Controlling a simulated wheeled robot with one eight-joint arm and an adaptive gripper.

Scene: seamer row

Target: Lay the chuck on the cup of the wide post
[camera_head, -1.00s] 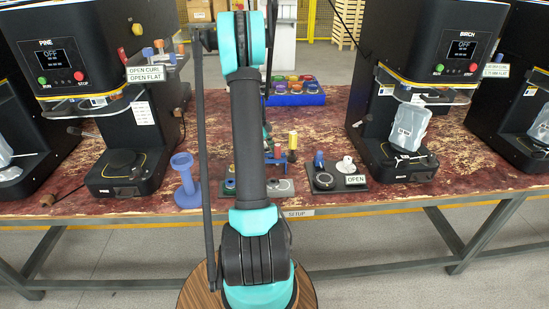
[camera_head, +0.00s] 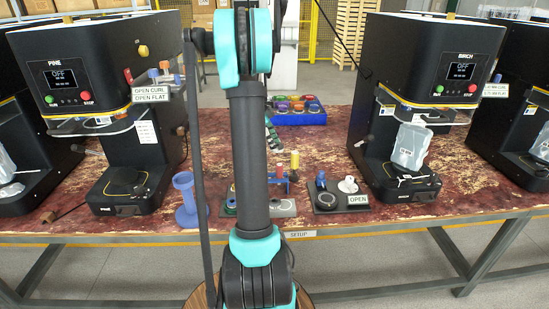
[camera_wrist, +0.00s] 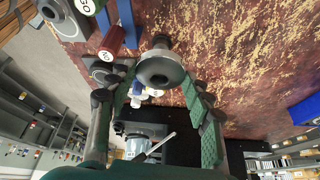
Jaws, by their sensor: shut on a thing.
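A dark grey round piece with a short stem, which I take to be the chuck (camera_wrist: 160,70), sits between the green finger pads of my gripper (camera_wrist: 164,108) in the wrist view. My gripper is shut on it, above the table. In the head view my arm hides the chuck and most of my gripper; a little green shows beside the arm. A blue-violet spool-shaped post (camera_head: 187,205) with a wide cup-like top stands upright near the table's front edge, left of my arm and apart from it. I take it to be the wide post.
Black seamers PINE (camera_head: 125,115) and BIRCH (camera_head: 405,110) stand on either side. A dark plate (camera_head: 338,200) with small parts and an OPEN label lies right of my arm. A blue tray (camera_head: 300,117) of coloured pieces stands behind.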

